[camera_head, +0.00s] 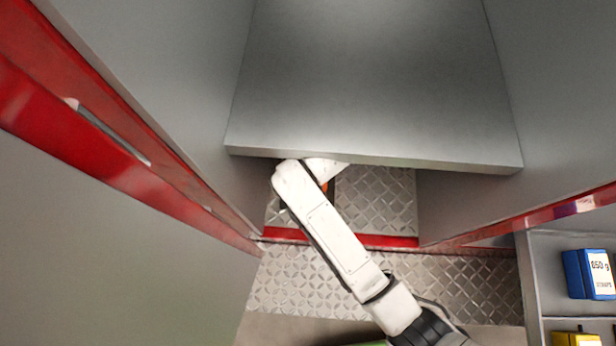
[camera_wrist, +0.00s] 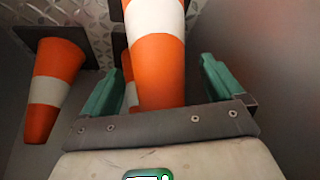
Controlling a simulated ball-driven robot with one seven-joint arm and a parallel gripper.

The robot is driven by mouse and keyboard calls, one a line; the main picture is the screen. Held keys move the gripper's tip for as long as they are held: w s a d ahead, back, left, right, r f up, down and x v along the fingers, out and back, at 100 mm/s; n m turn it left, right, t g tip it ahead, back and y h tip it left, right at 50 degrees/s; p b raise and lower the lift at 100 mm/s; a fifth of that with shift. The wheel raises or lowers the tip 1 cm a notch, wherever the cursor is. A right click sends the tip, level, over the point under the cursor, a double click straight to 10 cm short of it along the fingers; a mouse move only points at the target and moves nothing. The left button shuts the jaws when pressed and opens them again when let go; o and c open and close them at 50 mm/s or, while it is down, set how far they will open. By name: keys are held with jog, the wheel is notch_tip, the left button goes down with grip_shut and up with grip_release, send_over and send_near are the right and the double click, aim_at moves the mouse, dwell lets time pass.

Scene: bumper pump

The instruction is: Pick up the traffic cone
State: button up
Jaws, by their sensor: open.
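An orange and white traffic cone (camera_wrist: 158,60) stands out in the middle of the wrist view, its narrow end towards my palm. My gripper (camera_wrist: 158,82) is open, with one green finger on each side of this cone; I cannot tell whether either touches it. A second cone (camera_wrist: 50,88) with a dark base is to the left, outside the fingers. Part of another orange and white cone (camera_wrist: 129,80) shows behind the middle one. In the head view only a small orange patch (camera_head: 325,186) shows beside my arm; my gripper is hidden there.
A grey shelf panel (camera_head: 375,90) hangs over the compartment, with grey walls on both sides. The patterned metal floor (camera_head: 375,200) has a red edge strip (camera_head: 390,241). At right, a shelf holds a blue box (camera_head: 588,274) and a yellow box (camera_head: 575,339).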

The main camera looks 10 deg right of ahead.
jog(key=shift+w+a+f, duration=0.1)
jog(key=shift+w+f, duration=0.45)
jog(key=shift+w, duration=0.05)
jog(key=shift+c, duration=0.4)
grip_shut()
